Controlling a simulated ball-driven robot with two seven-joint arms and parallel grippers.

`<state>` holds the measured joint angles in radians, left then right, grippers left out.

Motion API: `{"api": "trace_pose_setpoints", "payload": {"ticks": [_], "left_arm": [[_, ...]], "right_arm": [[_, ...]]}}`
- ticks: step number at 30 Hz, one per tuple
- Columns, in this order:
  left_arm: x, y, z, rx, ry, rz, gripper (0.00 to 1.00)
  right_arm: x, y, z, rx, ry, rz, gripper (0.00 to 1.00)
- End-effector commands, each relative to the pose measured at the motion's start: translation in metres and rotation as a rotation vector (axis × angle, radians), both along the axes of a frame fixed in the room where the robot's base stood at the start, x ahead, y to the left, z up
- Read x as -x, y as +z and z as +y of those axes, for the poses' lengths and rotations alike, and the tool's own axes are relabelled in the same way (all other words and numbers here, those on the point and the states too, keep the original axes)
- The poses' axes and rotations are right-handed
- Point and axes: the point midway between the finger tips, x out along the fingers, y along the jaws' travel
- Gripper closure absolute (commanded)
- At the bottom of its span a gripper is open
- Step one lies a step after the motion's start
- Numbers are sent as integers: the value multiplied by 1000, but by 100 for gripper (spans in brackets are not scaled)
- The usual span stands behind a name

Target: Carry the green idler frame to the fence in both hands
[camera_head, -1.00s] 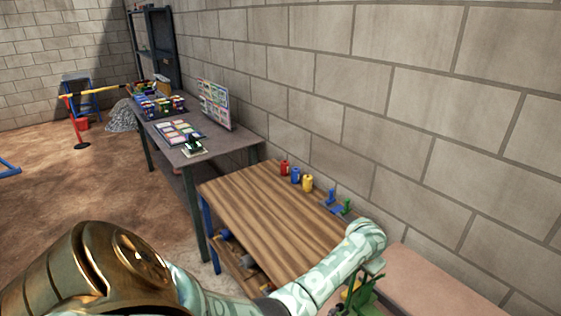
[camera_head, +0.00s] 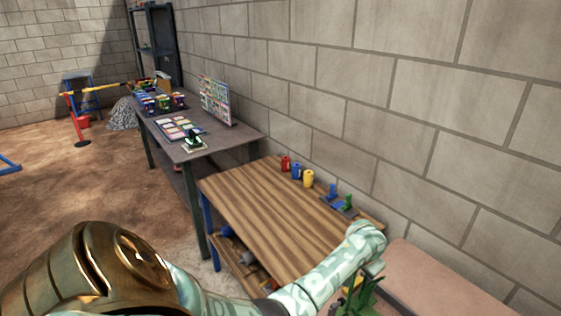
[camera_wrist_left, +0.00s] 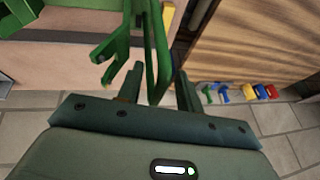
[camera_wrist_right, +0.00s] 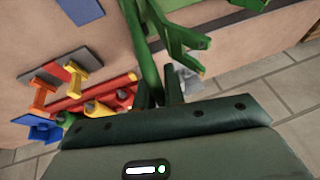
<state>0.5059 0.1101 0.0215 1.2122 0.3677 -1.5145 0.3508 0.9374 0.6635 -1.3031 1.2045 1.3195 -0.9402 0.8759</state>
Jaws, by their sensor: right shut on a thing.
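The green idler frame shows at the bottom of the head view (camera_head: 358,297), beside the wooden bench's near right corner, mostly cut off. In the left wrist view its green bar (camera_wrist_left: 155,50) stands between the spread fingers of my left gripper (camera_wrist_left: 160,88), with a gap beside the bar. My left gripper is open around it. In the right wrist view my right gripper (camera_wrist_right: 158,95) is shut on a green bar of the frame (camera_wrist_right: 145,45). The right gripper is outside the head view. The fence (camera_head: 78,118), with red posts and a yellow-black bar, stands far off at the left.
A wooden bench (camera_head: 270,215) and a dark table (camera_head: 205,140) line the block wall. A pinkish surface (camera_head: 430,280) lies at right. In the right wrist view, red, yellow and blue parts (camera_wrist_right: 75,95) lie near the gripper. Open brown floor (camera_head: 60,170) lies left.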

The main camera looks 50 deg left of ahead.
Motion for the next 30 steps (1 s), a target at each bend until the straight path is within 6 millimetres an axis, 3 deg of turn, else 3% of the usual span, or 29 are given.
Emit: {"api": "trace_pose_setpoints", "payload": {"ticks": [3,4,6,17,20,30], "left_arm": [[1,-1,0,1,-1,2,64],[3,-4,-1,2,-1,11,64],[3,-4,-1,2,-1,10,64],[2,1,-1,1,-1,5,64],[1,11,-1,1,-1,2,64],[1,48,-1,1,-1,-8,64]], "right_arm": [[-3,4,-1,-1,-1,-7,100],[0,0,-1,3,0,0,81],[0,0,-1,2,0,0,64],[2,6,-1,0,1,-1,64],[8,22,-5,0,1,-2,64],[43,104,-21,3,2,-2,64]]}}
